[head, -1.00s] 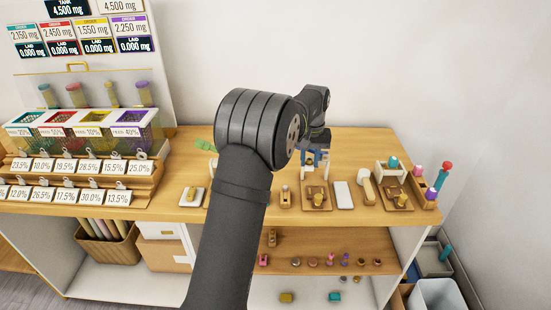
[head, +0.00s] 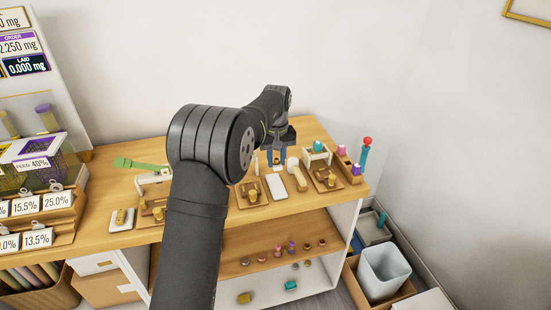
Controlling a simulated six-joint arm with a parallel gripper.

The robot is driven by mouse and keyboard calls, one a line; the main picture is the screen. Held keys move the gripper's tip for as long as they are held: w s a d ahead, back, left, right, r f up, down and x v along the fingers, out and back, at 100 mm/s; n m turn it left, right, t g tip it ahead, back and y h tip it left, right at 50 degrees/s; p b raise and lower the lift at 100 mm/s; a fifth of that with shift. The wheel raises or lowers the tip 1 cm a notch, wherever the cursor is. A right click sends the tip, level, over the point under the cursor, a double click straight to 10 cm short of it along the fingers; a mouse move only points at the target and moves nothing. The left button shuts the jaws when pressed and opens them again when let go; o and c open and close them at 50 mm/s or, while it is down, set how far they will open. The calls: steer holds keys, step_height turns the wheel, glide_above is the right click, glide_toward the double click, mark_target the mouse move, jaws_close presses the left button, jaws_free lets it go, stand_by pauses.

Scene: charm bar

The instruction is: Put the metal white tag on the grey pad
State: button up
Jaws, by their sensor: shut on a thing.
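My gripper (head: 278,150) is at the end of my dark arm, over the back of the wooden counter. It is small here and partly hidden by its own wrist. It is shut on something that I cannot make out. I cannot pick out the metal white tag for certain. A pale flat rectangular pad (head: 277,187) lies on the counter below and in front of my gripper. It looks nearly white, and I cannot tell whether it is the grey pad.
Wooden boards with brass pieces lie left (head: 252,193) and right (head: 325,180) of the pale pad. A white stand (head: 317,155) is behind the right board. Label racks (head: 40,215) are at left. A bin (head: 384,272) is on the floor.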

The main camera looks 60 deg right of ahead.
glide_above(276, 185)
steer(key=shift+f, duration=2.45)
steer(key=shift+f, duration=1.5)
stand_by(0.9)
steer(key=o, duration=0.9)
steer(key=shift+r, duration=0.1)
step_height(276, 185, up, 17)
steer(key=shift+r, duration=0.15)
step_height(276, 185, down, 17)
steer(key=shift+f, duration=0.2)
stand_by(0.5)
